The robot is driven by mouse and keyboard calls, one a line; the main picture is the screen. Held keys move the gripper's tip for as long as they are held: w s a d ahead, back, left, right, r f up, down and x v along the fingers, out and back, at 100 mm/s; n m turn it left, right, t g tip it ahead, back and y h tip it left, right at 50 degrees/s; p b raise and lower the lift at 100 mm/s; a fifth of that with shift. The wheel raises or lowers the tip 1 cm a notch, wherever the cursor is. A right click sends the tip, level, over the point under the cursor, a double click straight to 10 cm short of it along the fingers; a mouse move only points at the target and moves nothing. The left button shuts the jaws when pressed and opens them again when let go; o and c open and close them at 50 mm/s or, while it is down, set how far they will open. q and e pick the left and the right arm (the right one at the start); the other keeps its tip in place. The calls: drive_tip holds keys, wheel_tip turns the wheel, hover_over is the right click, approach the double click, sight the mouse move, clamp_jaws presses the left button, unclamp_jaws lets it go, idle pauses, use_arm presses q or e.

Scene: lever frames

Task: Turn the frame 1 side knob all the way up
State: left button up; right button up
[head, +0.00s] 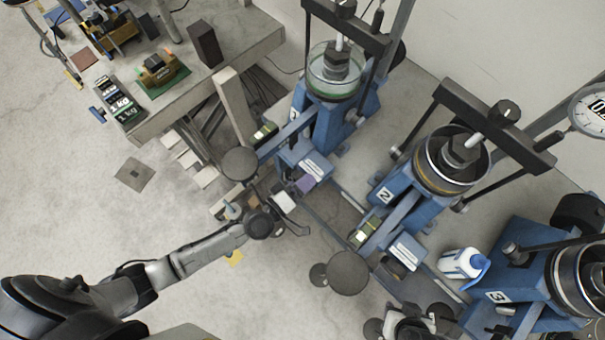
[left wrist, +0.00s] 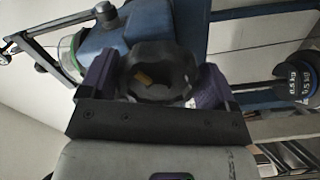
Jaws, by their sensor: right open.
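Frame 1 (head: 338,125) is the blue lever frame at the upper middle of the head view, with a glass cup on it. Its blue body also shows in the left wrist view (left wrist: 150,22). My left gripper (head: 302,188) is at the lower front of frame 1. In the left wrist view its purple fingers (left wrist: 157,82) lie on both sides of a dark, lobed side knob (left wrist: 158,72) and appear to touch it. The knob cannot be made out in the head view. My right gripper (head: 412,322) is open at the bottom edge, near frame 3.
Frame 2 (head: 408,190) and frame 3 (head: 520,265) stand to the right. A white bottle (head: 460,263) is between them. Round dark plates (head: 240,163) stick out in front of the frames. Weights marked 0.5 kg (left wrist: 289,90) hang right in the left wrist view. A bench (head: 245,40) stands upper left.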

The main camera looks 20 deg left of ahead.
use_arm(q)
drive_tip(key=shift+o, duration=1)
drive_tip(key=shift+a, duration=0.1)
drive_tip(key=v, duration=0.6)
drive_tip(key=shift+r, duration=0.1)
